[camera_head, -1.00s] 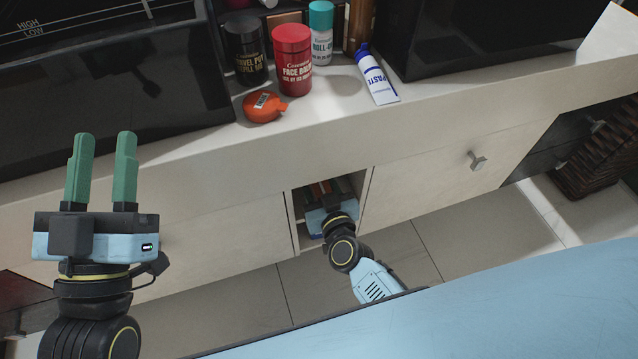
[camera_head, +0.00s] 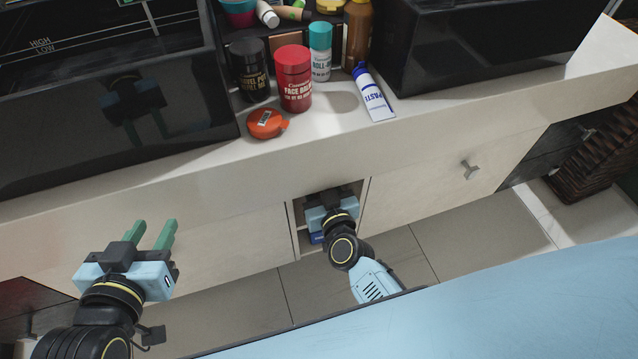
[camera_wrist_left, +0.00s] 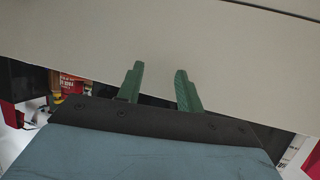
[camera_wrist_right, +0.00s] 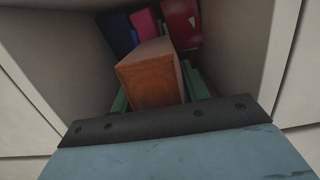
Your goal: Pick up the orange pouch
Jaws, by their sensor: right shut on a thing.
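The orange pouch (camera_wrist_right: 152,82) shows in the right wrist view, inside an open cubby, between the green fingers of my right gripper (camera_wrist_right: 160,90). The right gripper is shut on it; the fingers are partly hidden by the pouch. In the head view my right gripper (camera_head: 328,208) reaches into the cubby under the counter, and its fingers and the pouch are hidden there. My left gripper (camera_head: 153,232) is open and empty in front of the cabinet, left of the cubby. In the left wrist view its two fingers (camera_wrist_left: 158,80) stand apart with nothing between them.
The cubby walls (camera_wrist_right: 235,45) are close on both sides. Blue, pink and red items (camera_wrist_right: 180,22) stand behind the pouch. Above, the counter holds a red jar (camera_head: 293,80), black jar (camera_head: 249,70), orange round container (camera_head: 266,124) and paste tube (camera_head: 374,95).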

